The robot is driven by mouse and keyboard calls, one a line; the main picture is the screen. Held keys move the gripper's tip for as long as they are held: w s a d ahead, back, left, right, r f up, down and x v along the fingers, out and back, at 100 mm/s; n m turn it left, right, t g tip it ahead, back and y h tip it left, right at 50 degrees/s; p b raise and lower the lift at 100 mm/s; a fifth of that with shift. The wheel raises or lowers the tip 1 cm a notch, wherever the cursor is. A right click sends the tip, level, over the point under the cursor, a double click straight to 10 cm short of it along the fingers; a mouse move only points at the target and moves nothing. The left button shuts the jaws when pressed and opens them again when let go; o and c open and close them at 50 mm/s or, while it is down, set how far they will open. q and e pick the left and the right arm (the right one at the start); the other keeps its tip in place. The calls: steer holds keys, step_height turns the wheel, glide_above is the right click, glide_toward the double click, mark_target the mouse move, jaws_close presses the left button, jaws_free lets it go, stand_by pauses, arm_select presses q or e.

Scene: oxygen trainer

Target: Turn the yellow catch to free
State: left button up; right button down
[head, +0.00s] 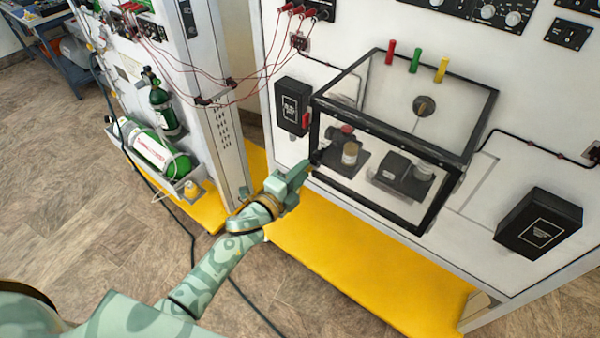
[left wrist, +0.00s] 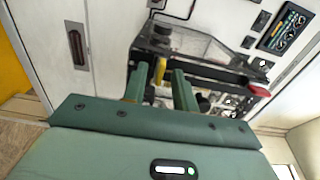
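My left gripper (head: 313,160) is at the left edge of the clear, black-framed case (head: 448,205) on the white panel. In the left wrist view its two green fingers (left wrist: 160,78) stand apart. In the head view the gripper hides this spot. My right gripper is not in view.
Red (head: 390,52), green (head: 415,60) and yellow (head: 442,69) tabs stand above the case. A black box (head: 293,106) with a red part is left of it, another (head: 538,222) to the right. A yellow platform (head: 350,270) lies below.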

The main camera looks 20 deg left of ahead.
arm_select(q)
jaws_close()
steer(key=shift+n, duration=0.3)
steer(key=n+p, duration=0.3)
steer(key=n, duration=0.5)
steer(key=n+p, duration=0.3)
steer(key=n, duration=0.6)
steer(key=shift+a+r+p, duration=0.15)
steer(key=shift+a+p, duration=0.05)
steer(key=shift+p, duration=0.2)
steer(key=shift+n, duration=0.3)
jaws_free()
